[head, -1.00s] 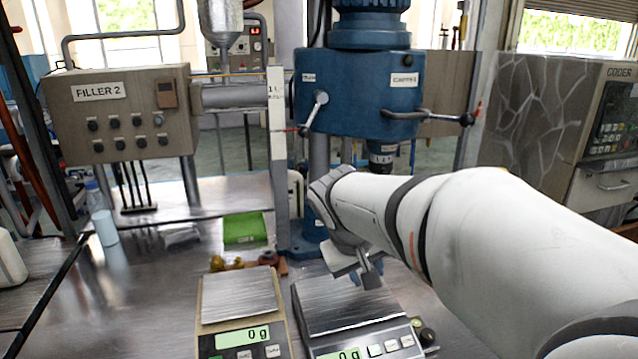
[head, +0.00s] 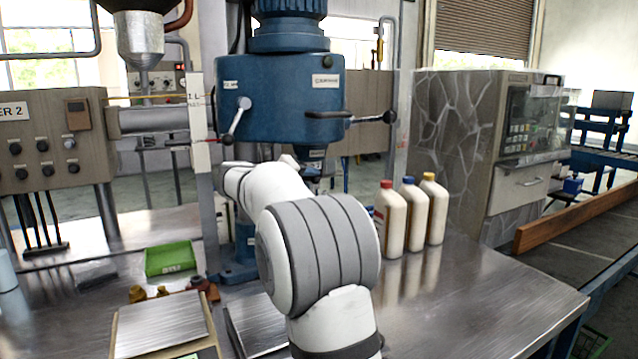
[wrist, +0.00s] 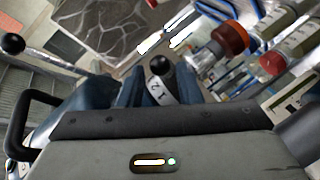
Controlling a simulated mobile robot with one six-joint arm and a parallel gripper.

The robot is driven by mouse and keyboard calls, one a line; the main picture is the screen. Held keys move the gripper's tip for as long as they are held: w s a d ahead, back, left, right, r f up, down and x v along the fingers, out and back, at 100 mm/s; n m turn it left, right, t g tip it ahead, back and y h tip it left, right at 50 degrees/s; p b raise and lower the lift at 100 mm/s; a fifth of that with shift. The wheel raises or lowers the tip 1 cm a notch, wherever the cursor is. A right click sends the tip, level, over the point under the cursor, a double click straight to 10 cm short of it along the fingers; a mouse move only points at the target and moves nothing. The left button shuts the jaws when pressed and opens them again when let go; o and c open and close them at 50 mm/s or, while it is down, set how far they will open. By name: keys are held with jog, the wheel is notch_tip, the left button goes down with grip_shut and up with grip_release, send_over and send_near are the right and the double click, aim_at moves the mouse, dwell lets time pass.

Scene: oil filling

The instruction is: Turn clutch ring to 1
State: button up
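The blue capping machine (head: 284,96) stands at the back, with its chuck (head: 313,168) below the housing, partly hidden by my arm. In the wrist view, a pale band or lever marked 1 and 2 (wrist: 162,93), with a black ball knob (wrist: 160,65), appears between the fingers of my gripper (wrist: 168,90). It looks like the clutch ring. The fingers are blue and apart, with a gap around the knob. I cannot tell whether either finger touches it. In the head view my gripper is hidden behind my arm.
Three bottles (head: 391,222) with red, blue and yellow caps stand right of my arm. Machine handles stick out left and right, one with a black ball (head: 389,117). A green tray (head: 170,258) and a scale (head: 160,330) lie left. The table's right front is clear.

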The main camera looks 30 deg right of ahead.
aim_at(319, 179)
jog(key=x, duration=0.5)
jog(key=shift+w+d, duration=0.1)
jog(key=shift+d, duration=0.1)
jog(key=shift+f, duration=0.1)
grip_shut()
